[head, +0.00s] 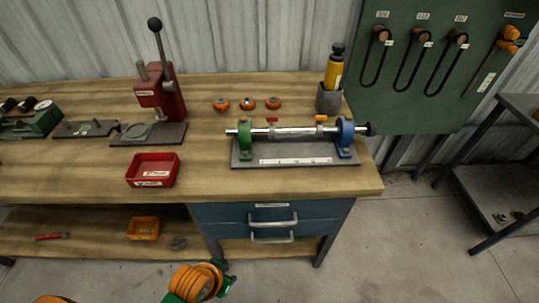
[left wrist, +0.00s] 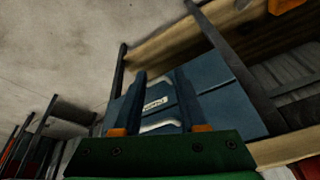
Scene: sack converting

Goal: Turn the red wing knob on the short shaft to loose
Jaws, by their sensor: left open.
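The red wing knob (head: 272,120) is small and sits at the shaft, just right of the green bracket (head: 245,141); its exact angle is too small to tell. The silver shaft (head: 296,131) lies level between the green bracket and a blue bracket (head: 345,136) on a grey base plate. My left gripper (left wrist: 161,75) is open and empty in the left wrist view, with the blue drawers beyond its fingers. In the head view my orange and green left arm shows low, in front of the bench and away from the knob. My right gripper is not in view.
An orange knob (head: 321,118) sits near the blue bracket. A yellow bottle in a grey holder (head: 328,99) stands behind it. Orange discs (head: 247,104), a red press (head: 166,98) and a red bin (head: 153,182) are to the left. The bench front (head: 270,184) is clear.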

